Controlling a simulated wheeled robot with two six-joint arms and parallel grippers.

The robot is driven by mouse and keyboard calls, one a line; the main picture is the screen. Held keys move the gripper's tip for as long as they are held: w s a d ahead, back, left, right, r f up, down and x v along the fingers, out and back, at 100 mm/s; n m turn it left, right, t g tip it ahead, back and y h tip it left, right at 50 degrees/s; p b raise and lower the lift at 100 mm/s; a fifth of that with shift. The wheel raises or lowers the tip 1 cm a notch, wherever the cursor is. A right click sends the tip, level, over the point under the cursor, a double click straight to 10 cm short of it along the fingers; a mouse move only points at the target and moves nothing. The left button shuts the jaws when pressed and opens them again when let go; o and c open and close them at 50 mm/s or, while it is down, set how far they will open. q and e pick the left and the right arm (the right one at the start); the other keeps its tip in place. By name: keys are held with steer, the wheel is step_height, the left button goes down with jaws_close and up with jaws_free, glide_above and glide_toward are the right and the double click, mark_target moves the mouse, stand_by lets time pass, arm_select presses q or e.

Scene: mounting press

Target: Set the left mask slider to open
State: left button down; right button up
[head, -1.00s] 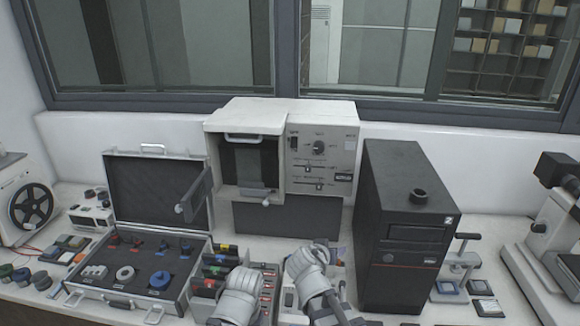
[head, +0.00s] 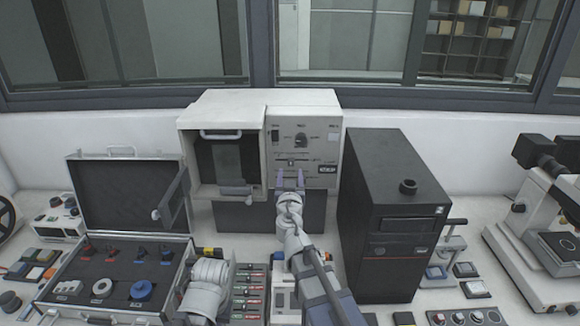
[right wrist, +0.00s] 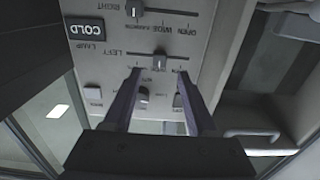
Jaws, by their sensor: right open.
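The left mask slider (right wrist: 160,57) is a small dark knob on a horizontal slot marked LEFT in the right wrist view, where the panel appears upside down. It stands near the middle of its slot. In the head view it is the upper slider (head: 291,161) on the press panel. My right gripper (right wrist: 159,72) is open and empty, its fingertips on either side of the knob; contact cannot be told. In the head view the right gripper (head: 290,174) is in front of the panel. The right mask slider (right wrist: 137,8) lies beyond. My left gripper is hidden; only its arm shows.
The press (head: 230,105) stands against the wall, its chamber door swung out at left. A black tower (head: 400,215) stands close right of my right arm. An open case (head: 105,300) with coloured parts lies left. A microscope (head: 530,230) is far right.

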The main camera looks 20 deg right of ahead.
mark_target(290, 164)
steer(key=x, duration=0.5)
steer(key=shift+w+d, duration=0.1)
steer(key=shift+w, duration=0.25)
jaws_close()
stand_by(1.1)
